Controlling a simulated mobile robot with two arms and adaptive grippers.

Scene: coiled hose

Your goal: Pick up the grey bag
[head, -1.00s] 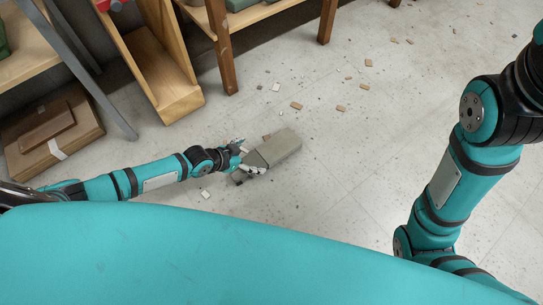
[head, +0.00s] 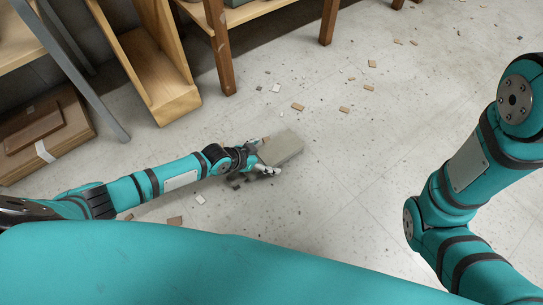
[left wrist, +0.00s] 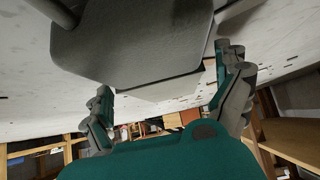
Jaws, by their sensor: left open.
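The grey bag (head: 284,147) is a block-like shape lying on the floor near the middle of the head view. My left gripper (head: 268,162) is open at the bag's left, near end, and its fingertips overlap that end in the picture. In the left wrist view, a pale grey face of the bag (left wrist: 165,88) shows between the two spread fingers (left wrist: 170,105). I cannot tell whether the fingers touch it. My right arm shows at the right of the head view, but its gripper is out of view.
Small chips and debris (head: 298,106) are scattered on the pale floor. A wooden shelf unit (head: 150,70) and a wooden table leg (head: 218,60) stand at the back left. Brown boxes (head: 45,140) lie at far left. The floor right of the bag is mostly free.

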